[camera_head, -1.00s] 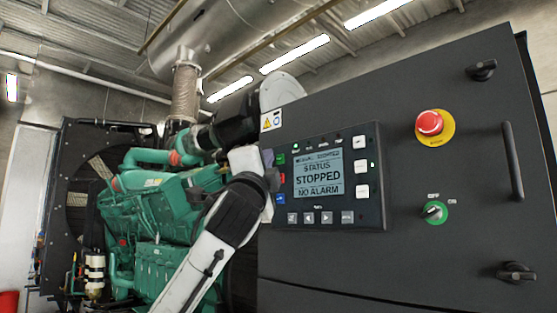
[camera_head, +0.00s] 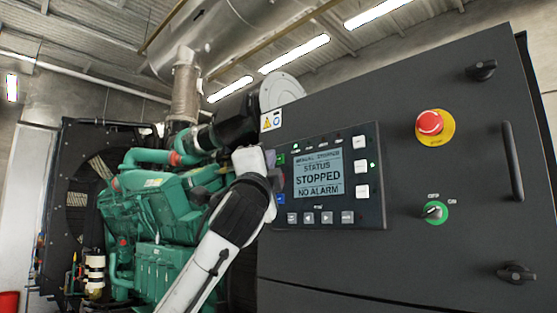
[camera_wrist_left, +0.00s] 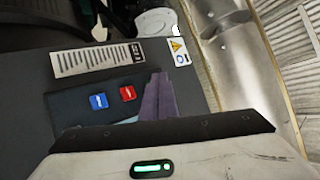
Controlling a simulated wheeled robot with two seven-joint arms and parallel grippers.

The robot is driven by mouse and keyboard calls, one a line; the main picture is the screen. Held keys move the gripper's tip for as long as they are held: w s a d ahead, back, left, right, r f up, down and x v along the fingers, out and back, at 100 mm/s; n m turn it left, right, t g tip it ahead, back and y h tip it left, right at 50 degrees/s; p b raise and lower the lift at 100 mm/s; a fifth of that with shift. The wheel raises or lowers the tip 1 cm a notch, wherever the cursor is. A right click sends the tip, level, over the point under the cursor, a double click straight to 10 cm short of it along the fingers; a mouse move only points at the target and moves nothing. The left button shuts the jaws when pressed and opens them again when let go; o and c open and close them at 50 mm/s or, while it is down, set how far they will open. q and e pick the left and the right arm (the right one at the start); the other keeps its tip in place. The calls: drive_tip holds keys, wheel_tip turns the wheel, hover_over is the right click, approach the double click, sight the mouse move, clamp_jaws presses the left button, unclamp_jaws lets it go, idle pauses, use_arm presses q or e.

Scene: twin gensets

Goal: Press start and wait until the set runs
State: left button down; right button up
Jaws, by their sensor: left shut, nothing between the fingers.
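The control panel (camera_head: 372,212) is on the dark cabinet. Its screen (camera_head: 318,172) reads STATUS STOPPED, NO ALARM. Along the panel's left edge, a green button (camera_head: 281,159) and a blue button (camera_head: 280,199) show; the spot between them is covered by my gripper. My left gripper (camera_head: 273,174) is shut and empty at that edge. In the left wrist view, its purple fingers (camera_wrist_left: 158,97) stand just beside the red button (camera_wrist_left: 127,93), with the blue button (camera_wrist_left: 98,101) farther left. The green button is not visible there. Contact cannot be told. My right gripper is not in view.
A red emergency stop (camera_head: 429,122) on a yellow plate and a key switch (camera_head: 434,212) with a green surround are right of the panel. A handle (camera_head: 512,162) and latches stand out farther right. The green engine (camera_head: 150,205) is behind my arm, at left.

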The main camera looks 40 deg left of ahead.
use_arm(q)
drive_tip(key=shift+w, duration=0.55)
idle(0.7)
drive_tip(key=shift+s, duration=0.9)
drive_tip(key=s+b, duration=0.1)
drive_tip(key=s, duration=0.5)
drive_tip(key=shift+a+b, duration=0.25)
drive_tip(key=shift+b, duration=0.15)
idle(0.4)
